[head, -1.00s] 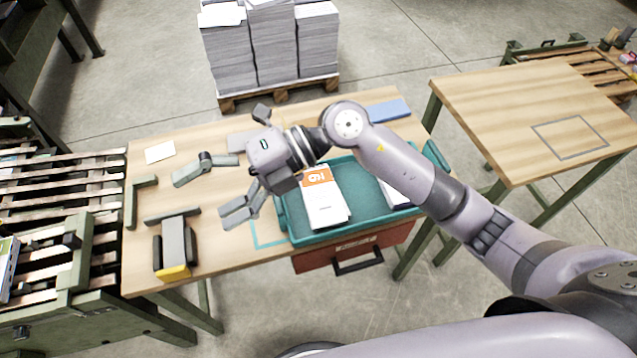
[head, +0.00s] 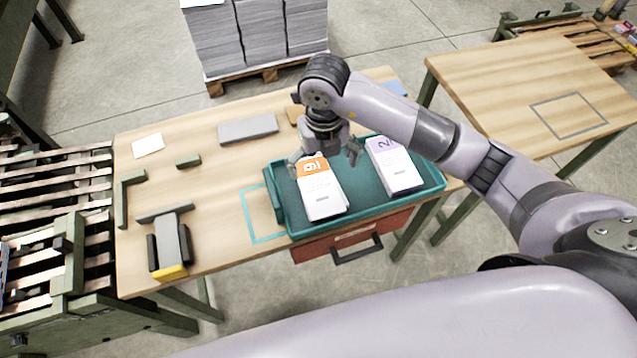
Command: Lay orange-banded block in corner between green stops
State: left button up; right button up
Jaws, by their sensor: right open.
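The orange-banded block (head: 322,192), white with an orange end marked with a number, lies in the teal tray (head: 360,207) on the left side. My right gripper (head: 325,163) points down at the block's far, orange end, with its open fingers spread to either side. I cannot tell how far above the block the fingertips are. The green stops stand at the table's left: a longer angled one (head: 124,200) at the left edge and a short one (head: 188,161) to its right. The corner area between them is bare wood. My left gripper is out of view.
A purple-banded block (head: 396,165) lies in the tray's right half. A dark fixture with a yellow end (head: 171,248) stands in front of the stops. A grey slab (head: 247,129) and a white note (head: 148,145) lie behind. A red drawer (head: 340,240) hangs below.

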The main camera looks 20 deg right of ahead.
aim_at(321, 188)
jog(key=f, duration=0.4)
jog(key=f+p, duration=0.1)
jog(key=f, duration=0.4)
jog(key=shift+a, duration=0.2)
jog(key=shift+c, duration=0.3)
jog(key=shift+r, duration=0.1)
jog(key=c, duration=1.5)
jog(key=shift+r, duration=0.1)
notch_tip(321, 188, up, 20)
jog(key=shift+f, duration=0.1)
